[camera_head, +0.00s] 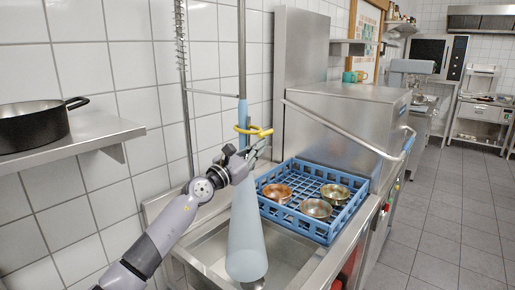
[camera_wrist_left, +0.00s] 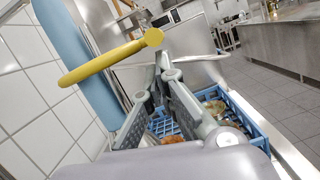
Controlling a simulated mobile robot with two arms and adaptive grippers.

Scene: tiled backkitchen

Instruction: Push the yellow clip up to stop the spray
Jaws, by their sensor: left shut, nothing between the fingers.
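The yellow clip (camera_head: 253,130) is a loop with a knobbed end, on the blue handle (camera_head: 243,112) of the hanging spray. A pale blue cone of spray (camera_head: 246,235) comes down from the handle into the sink. My left gripper (camera_head: 258,149) is just below the clip and close to the spray, its fingers shut and empty. In the left wrist view the clip (camera_wrist_left: 110,58) crosses above the fingertips (camera_wrist_left: 160,62), with a gap visible between them. I cannot tell the exact depth of that gap. My right gripper is in neither view.
A blue dish rack (camera_head: 325,232) with several metal bowls stands right of the spray, beside the sink (camera_head: 210,250). A dishwasher hood (camera_head: 345,125) with a long bar handle is behind it. A wall shelf (camera_head: 75,138) with a black pan (camera_head: 33,125) is at left.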

